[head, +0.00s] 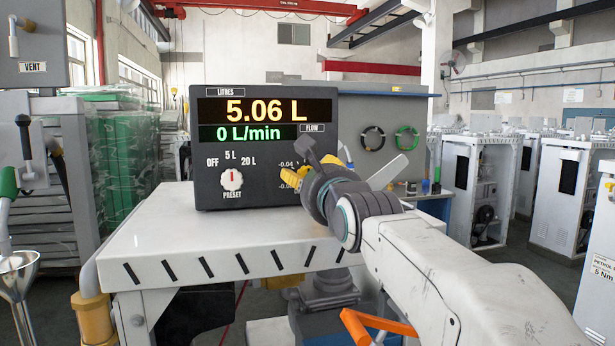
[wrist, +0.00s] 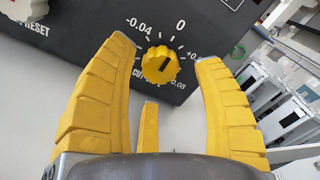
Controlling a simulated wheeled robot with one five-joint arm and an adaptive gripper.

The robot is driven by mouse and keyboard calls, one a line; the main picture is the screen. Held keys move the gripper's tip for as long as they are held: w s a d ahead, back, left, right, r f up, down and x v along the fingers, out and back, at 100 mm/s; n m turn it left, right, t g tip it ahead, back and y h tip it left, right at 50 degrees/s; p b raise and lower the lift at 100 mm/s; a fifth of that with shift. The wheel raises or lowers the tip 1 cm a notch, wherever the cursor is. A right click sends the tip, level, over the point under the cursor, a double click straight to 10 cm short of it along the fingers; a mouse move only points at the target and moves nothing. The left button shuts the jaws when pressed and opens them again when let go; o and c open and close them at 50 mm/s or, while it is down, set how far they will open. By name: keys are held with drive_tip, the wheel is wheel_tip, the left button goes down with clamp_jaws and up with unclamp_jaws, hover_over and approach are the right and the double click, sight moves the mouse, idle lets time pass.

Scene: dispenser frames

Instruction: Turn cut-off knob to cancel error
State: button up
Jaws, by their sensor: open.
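The dark dispenser box (head: 203,150) stands on a white bench and reads 5.06 L and 0 L/min. Its yellow cut-off knob (wrist: 162,65) shows in the wrist view, ringed by a scale with -0.04, 0 and 0.08. A short dark mark on the knob slants from upper left to lower right; I cannot tell which end points. My gripper (head: 307,178) is open in front of the panel's lower right. In the wrist view its yellow fingers stand either side of the knob, with no clear contact. In the head view my gripper hides most of the scale.
The white preset knob (head: 232,181) sits left of my gripper, its red mark pointing up toward 5 L. The white bench top (head: 190,225) is bare in front of the box. A metal funnel (head: 15,265) stands at the left. White cabinets (head: 480,190) stand at the right.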

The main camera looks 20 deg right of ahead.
drive_tip(key=shift+w, duration=1.45)
drive_tip(key=shift+c, duration=0.3)
drive_tip(key=c, duration=1.1)
drive_tip(key=shift+c, duration=0.2)
drive_tip(key=n+b, duration=0.2)
drive_tip(key=n, duration=0.1)
drive_tip(key=shift+f, duration=0.15)
drive_tip(key=n, duration=0.2)
drive_tip(key=n+b, duration=0.1)
drive_tip(key=n, duration=0.2)
drive_tip(key=shift+r+n, duration=0.2)
drive_tip(key=shift+n, duration=0.1)
drive_tip(key=n, duration=0.4)
drive_tip(key=shift+s+r+n, duration=0.1)
drive_tip(key=shift+r+n, duration=0.05)
drive_tip(key=shift+n, duration=2.35)
